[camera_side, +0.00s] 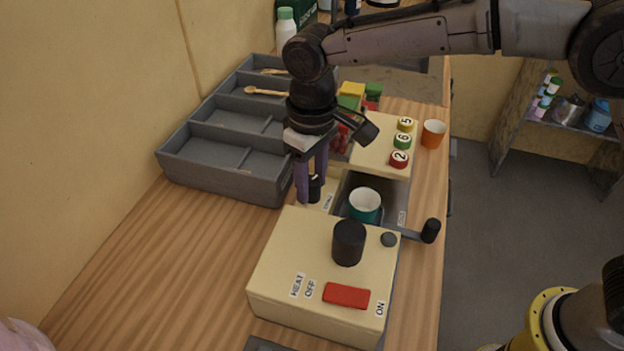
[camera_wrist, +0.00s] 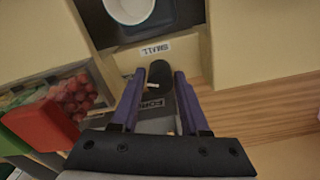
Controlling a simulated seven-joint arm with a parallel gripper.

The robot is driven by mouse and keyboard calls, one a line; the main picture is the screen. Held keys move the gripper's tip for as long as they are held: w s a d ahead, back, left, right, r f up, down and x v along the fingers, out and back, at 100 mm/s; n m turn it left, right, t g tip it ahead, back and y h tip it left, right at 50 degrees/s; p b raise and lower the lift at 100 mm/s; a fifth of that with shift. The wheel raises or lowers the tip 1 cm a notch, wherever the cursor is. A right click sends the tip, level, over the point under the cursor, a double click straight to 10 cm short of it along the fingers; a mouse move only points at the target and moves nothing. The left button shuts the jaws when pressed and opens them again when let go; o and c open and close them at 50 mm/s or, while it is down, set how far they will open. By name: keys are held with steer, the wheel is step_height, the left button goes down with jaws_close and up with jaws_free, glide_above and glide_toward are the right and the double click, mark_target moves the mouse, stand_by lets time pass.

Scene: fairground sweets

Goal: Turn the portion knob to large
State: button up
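The portion knob (camera_wrist: 158,76) is dark with a rounded end and sits between my two fingers in the wrist view. A label reading SMALL (camera_wrist: 153,48) is just beyond the knob, and a partly covered label (camera_wrist: 152,103) is on the near side. In the side view, my gripper (camera_side: 311,190) points straight down, its purple fingers at the black knob (camera_side: 316,183) on the cream machine (camera_side: 275,260). The fingertips are on either side of the knob. I cannot tell whether they press on it. No label reading LARGE is readable.
A teal cup (camera_side: 365,207) stands in the machine's recess. Close by are a black cylinder (camera_side: 348,243), a side crank (camera_side: 430,231) and a red switch (camera_side: 346,295). A grey compartment tray (camera_side: 222,165) lies left. Numbered jars (camera_side: 399,160) and an orange cup (camera_side: 433,134) stand behind.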

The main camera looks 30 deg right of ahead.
mark_target(312, 179)
steer(key=shift+o, duration=1.2)
steer(key=shift+f, duration=0.1)
step_height(312, 179, up, 14)
steer(key=shift+d, duration=0.1)
